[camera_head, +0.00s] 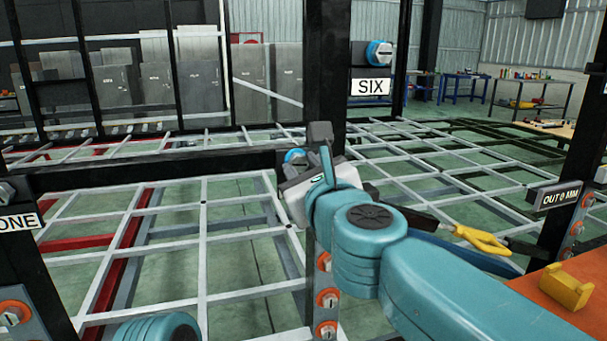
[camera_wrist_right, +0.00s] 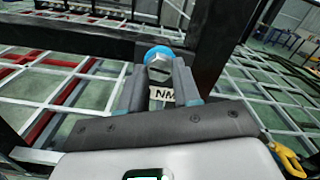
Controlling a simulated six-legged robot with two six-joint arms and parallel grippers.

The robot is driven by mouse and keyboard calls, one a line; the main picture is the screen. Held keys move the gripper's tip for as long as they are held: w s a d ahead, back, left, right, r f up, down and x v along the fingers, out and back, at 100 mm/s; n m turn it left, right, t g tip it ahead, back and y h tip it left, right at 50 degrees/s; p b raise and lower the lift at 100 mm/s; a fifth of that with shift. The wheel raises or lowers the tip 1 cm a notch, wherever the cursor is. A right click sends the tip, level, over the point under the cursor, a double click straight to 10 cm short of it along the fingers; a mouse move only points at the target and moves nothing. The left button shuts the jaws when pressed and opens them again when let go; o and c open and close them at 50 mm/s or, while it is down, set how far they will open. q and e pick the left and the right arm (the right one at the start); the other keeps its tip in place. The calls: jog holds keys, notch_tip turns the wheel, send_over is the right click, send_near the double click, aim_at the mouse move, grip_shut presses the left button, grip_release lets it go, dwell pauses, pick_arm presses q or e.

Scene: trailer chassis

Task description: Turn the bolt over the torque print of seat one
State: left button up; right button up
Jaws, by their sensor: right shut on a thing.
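A hex bolt (camera_wrist_right: 158,68) with a blue collar (camera_wrist_right: 158,53) sits on a dark frame post in the right wrist view. A white print reading "NM" (camera_wrist_right: 165,95) shows below it, partly covered by the fingers. My right gripper (camera_wrist_right: 158,75) has its two fingers on either side of the bolt head, shut on it. In the head view my right gripper (camera_head: 308,160) is at the middle post and hides most of the bolt; part of the blue collar (camera_head: 293,156) shows. My left gripper is not in view.
A "SIX" label (camera_head: 370,87) hangs below another blue-collared bolt (camera_head: 379,54). An "OUT 0 MM" sign (camera_head: 557,197) is on the right post. Orange-ringed bolts (camera_head: 327,298) line the middle post. A yellow block (camera_head: 563,288) lies on an orange surface (camera_head: 590,262). Grey chassis bars spread behind.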

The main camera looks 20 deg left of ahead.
jog(key=m, duration=0.3)
jog(key=m+b, duration=0.1)
jog(key=m, duration=0.1)
jog(key=shift+a+f+m, duration=0.1)
jog(key=shift+f+m, duration=0.15)
jog(key=shift+m, duration=0.05)
jog(key=shift+r+m+b, duration=0.1)
jog(key=shift+m+b, duration=0.45)
jog(key=shift+m, duration=1.65)
jog(key=o, duration=1.1)
jog(key=shift+s+d+r, duration=0.1)
jog(key=shift+d+r, duration=0.1)
jog(key=shift+c, duration=0.2)
jog(key=shift+a, duration=0.1)
